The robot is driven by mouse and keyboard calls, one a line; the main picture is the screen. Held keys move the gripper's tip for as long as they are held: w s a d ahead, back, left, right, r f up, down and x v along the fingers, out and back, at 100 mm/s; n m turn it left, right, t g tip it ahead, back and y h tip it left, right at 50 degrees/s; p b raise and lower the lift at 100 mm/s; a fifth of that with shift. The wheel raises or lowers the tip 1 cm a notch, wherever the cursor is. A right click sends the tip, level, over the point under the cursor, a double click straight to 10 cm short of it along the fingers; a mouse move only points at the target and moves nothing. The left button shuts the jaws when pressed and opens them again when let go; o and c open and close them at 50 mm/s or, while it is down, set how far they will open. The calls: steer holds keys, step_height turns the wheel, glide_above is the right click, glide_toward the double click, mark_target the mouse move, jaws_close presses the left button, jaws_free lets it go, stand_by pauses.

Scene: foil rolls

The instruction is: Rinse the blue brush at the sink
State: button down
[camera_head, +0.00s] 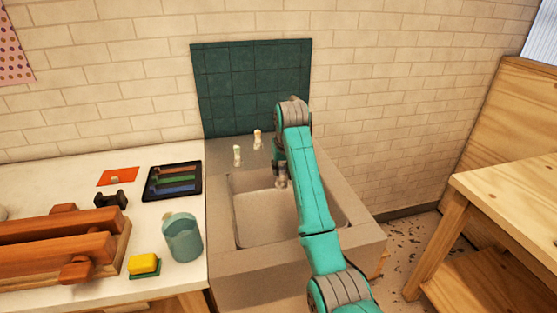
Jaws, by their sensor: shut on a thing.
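The stone sink (229,257) stands in the middle, with its open basin (262,222) facing up. My teal arm reaches over its right side and bends down at the back. My gripper (282,182) is small in the view, pointing down over the back part of the basin. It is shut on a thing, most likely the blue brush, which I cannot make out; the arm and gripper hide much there.
On the white counter left of the sink are a teal cup (182,238), a yellow-and-green sponge (144,265), a dark tray with coloured strips (173,181), an orange card (118,176) and a large wooden press (60,250). A wooden table (510,195) stands at right.

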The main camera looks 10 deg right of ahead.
steer(key=shift+f, duration=9.15)
steer(key=shift+r, duration=8.75)
